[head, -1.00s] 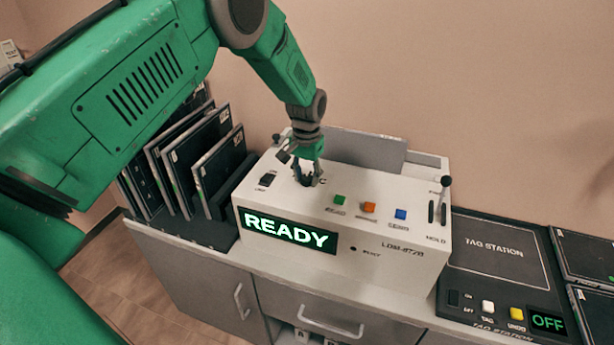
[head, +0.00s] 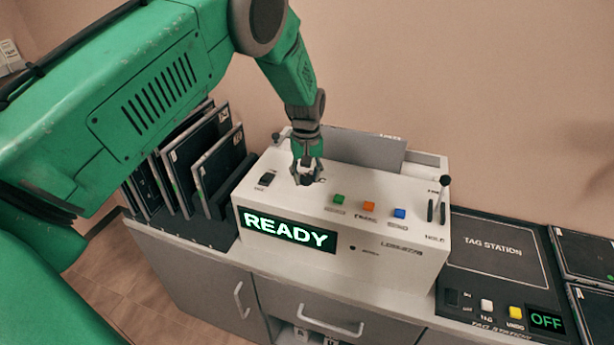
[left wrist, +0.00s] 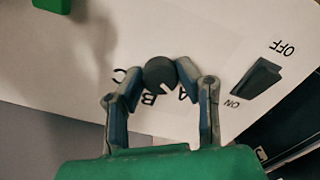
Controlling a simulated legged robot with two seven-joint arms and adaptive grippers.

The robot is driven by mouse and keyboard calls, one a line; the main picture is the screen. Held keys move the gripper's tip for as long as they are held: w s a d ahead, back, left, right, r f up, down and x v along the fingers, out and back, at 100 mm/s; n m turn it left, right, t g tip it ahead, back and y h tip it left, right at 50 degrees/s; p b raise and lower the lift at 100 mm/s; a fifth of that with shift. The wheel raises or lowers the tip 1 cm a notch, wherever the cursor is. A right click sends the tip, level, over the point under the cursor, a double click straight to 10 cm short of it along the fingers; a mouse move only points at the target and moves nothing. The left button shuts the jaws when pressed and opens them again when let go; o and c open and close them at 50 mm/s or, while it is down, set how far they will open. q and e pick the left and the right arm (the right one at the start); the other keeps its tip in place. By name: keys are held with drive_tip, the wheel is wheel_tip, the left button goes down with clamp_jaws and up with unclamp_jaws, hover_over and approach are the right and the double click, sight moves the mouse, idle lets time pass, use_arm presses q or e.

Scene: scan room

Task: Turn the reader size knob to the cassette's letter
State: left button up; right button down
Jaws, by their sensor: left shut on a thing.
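The reader (head: 290,205) is a white box on the cabinet, its display (head: 288,229) showing READY. The dark round size knob (left wrist: 160,73) shows in the left wrist view, with printed letters C, B and A around it. A short white mark on the knob lies on the side between B and A. My left gripper (head: 308,178) points down at the reader top; in the left wrist view its fingers (left wrist: 159,76) are shut on the knob from both sides. A grey panel (head: 365,150) stands at the reader's back; its tiny label is unreadable. My right gripper is out of view.
A dark rocker switch (head: 267,178) is left of the knob; green (head: 338,199), orange (head: 369,206) and blue (head: 399,213) buttons are to its right. A lever (head: 444,190) stands at the right end. Dark cassettes (head: 205,165) lean in a rack left; a tag station (head: 492,246) is right.

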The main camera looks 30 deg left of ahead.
sight(307, 175)
use_arm(q)
drive_tip(key=shift+w+r, duration=0.3)
drive_tip(key=o, duration=1.1)
drive_tip(key=shift+o, duration=0.2)
drive_tip(key=shift+f, duration=0.2)
drive_tip(key=shift+s, duration=0.1)
drive_tip(key=shift+r, duration=0.15)
wheel_tip(307, 175, up, 12)
drive_tip(key=shift+f, duration=0.2)
drive_tip(key=shift+a, duration=0.1)
